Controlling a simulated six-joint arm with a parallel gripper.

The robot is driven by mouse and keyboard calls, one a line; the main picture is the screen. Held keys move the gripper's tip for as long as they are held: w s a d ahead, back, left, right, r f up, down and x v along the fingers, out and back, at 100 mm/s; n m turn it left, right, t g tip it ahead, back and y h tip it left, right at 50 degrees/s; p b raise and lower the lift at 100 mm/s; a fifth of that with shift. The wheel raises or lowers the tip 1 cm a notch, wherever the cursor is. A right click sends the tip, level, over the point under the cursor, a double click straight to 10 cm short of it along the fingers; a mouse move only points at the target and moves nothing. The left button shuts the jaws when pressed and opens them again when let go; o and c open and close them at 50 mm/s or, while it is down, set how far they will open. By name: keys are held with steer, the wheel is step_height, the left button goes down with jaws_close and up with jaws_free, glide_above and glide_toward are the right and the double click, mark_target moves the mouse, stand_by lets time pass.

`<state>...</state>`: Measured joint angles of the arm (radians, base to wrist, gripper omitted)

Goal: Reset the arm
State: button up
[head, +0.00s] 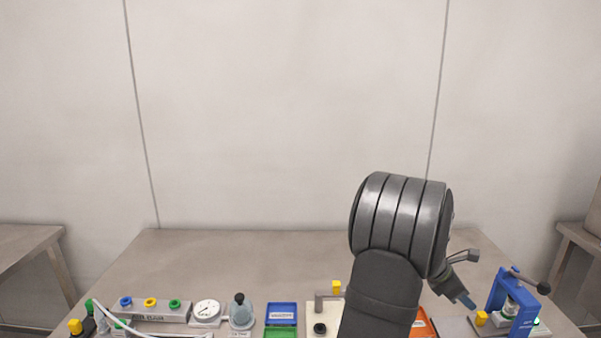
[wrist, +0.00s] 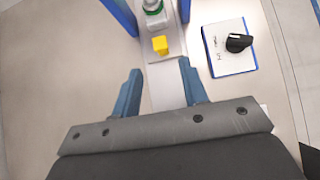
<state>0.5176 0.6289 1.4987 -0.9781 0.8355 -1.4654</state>
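My gripper (head: 466,300) hangs over the right part of the table in the head view, pointing down and to the right, left of the blue press. In the wrist view my gripper (wrist: 160,90) shows two blue fingers spread apart, with nothing between them. A yellow block (wrist: 160,45) lies beyond the fingertips, in front of a green and white part (wrist: 153,8) of the press. The yellow block also shows in the head view (head: 481,318). My arm hides part of the table's middle.
The blue press (head: 497,290) with a dark lever stands at the right. A white panel with a black knob (wrist: 238,43) is beside it. A gauge (head: 207,310), a blue tray (head: 282,311) and a row of coloured buttons (head: 150,302) line the front left. The table's back is clear.

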steer(key=x, duration=1.1)
steer(key=shift+f, duration=0.3)
steer(key=a, duration=0.3)
steer(key=shift+a+r, duration=0.3)
steer(key=shift+a, duration=0.1)
steer(key=v, duration=1.7)
step_height(320, 180, up, 5)
steer(key=m+y, duration=0.9)
steer(key=m, duration=0.9)
glide_above(482, 315)
steer(key=a, duration=0.3)
steer(key=shift+a, duration=0.1)
